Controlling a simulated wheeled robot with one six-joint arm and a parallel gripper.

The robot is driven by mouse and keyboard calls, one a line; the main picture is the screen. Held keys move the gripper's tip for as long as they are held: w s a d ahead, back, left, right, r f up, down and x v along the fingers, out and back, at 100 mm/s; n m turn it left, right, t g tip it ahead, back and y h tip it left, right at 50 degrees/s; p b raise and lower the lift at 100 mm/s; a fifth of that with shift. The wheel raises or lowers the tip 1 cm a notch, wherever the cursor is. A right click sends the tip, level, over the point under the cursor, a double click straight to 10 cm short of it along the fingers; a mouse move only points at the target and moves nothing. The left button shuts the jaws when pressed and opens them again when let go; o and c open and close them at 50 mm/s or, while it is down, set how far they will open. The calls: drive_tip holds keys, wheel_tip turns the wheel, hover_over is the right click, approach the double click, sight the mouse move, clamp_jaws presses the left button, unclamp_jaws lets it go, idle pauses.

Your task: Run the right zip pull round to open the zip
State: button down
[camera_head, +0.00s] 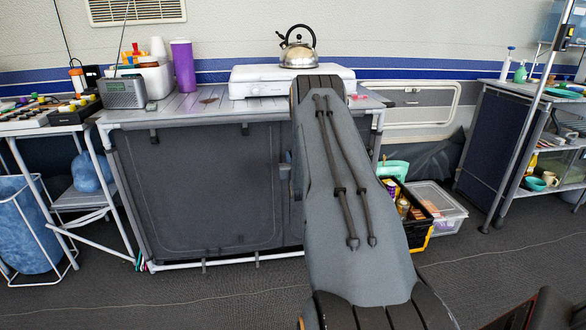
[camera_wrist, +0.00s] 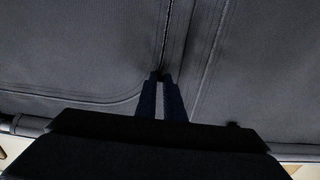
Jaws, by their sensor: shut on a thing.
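The grey fabric front of the camping kitchen unit (camera_head: 205,190) shows a zip line running round its left panel. In the wrist view the dark fabric (camera_wrist: 75,55) fills the upper picture, with a vertical zip seam (camera_wrist: 168,30) coming down to my gripper. My gripper (camera_wrist: 160,76) is shut at the lower part of this seam, its fingertips close together on the zip pull. The pull itself is hidden between the fingertips. In the head view my arm covers the right part of the unit front, and my gripper is out of sight behind it.
A white stove (camera_head: 255,82) with a steel kettle (camera_head: 298,55) stands on the unit's top. A black crate (camera_head: 418,232) and a clear plastic box (camera_head: 440,207) sit on the floor to the right. A metal frame bar (camera_wrist: 295,150) crosses below the fabric. Floor in front is clear.

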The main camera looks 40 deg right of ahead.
wheel_tip(320, 180, up, 8)
drive_tip(key=p, duration=0.2)
drive_tip(key=shift+p, duration=0.4)
drive_tip(key=c, duration=1.9)
unclamp_jaws()
drive_tip(key=shift+r, duration=0.15)
drive_tip(key=shift+o, duration=0.2)
drive_tip(key=v, duration=0.7)
drive_tip(key=shift+s+a+p, duration=0.2)
drive_tip(key=shift+s+p, duration=0.15)
